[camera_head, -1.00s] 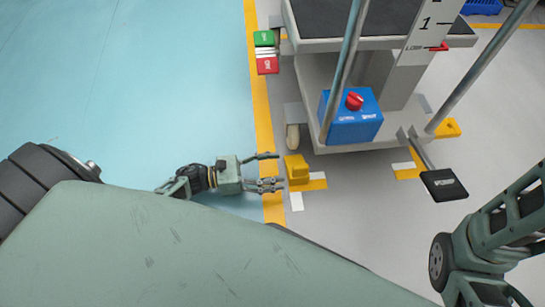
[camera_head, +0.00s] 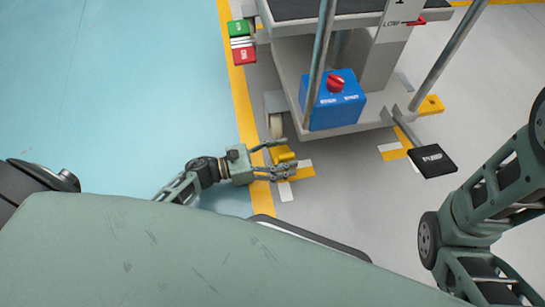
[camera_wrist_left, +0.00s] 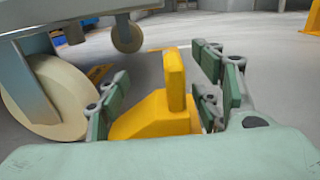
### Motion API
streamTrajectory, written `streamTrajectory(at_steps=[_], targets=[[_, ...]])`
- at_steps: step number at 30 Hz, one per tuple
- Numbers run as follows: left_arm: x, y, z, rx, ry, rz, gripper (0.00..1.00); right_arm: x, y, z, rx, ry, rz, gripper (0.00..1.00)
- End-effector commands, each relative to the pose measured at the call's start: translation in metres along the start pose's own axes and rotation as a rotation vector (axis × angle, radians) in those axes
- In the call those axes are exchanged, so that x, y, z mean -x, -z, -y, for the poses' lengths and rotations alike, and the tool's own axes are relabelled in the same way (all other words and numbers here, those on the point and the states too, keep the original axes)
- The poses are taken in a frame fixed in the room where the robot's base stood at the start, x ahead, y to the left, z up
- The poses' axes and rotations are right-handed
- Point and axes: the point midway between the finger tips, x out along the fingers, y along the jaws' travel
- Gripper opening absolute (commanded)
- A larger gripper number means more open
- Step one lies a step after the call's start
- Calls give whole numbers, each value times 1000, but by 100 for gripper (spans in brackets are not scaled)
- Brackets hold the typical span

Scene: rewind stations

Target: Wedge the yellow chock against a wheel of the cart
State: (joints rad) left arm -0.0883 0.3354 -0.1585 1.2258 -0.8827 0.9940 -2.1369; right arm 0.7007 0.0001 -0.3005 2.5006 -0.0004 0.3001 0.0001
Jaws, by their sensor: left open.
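The yellow chock (camera_head: 283,154) sits on the floor near the front left wheel (camera_head: 276,126) of the cart (camera_head: 350,125). My left gripper (camera_head: 284,158) is open, with its fingers on either side of the chock. In the left wrist view the chock (camera_wrist_left: 160,112) stands between the open fingers, its upright part toward the right finger. The cream wheel (camera_wrist_left: 50,95) is to the left, apart from the chock. Contact between fingers and chock cannot be told. My right arm shows at the right edge, but its gripper is out of view.
A black pedal (camera_head: 433,160) juts from the cart's front. Another yellow chock-like piece (camera_head: 431,105) is by the cart's right side. A blue box with a red knob (camera_head: 333,100) is on the cart. A yellow floor line (camera_head: 243,105) runs left of it.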

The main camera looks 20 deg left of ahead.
Motion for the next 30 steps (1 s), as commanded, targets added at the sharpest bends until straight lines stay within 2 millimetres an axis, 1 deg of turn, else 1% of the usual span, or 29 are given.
streamTrajectory(at_steps=[3,10,30], targets=[[-4,0,0,1,0,0,60,1,0,0,0,0,0,0],[-4,0,0,1,0,0,60,1,0,0,0,0,0,0],[-3,0,-1,0,-2,-1,1,1,0,0,0,0,1,0]])
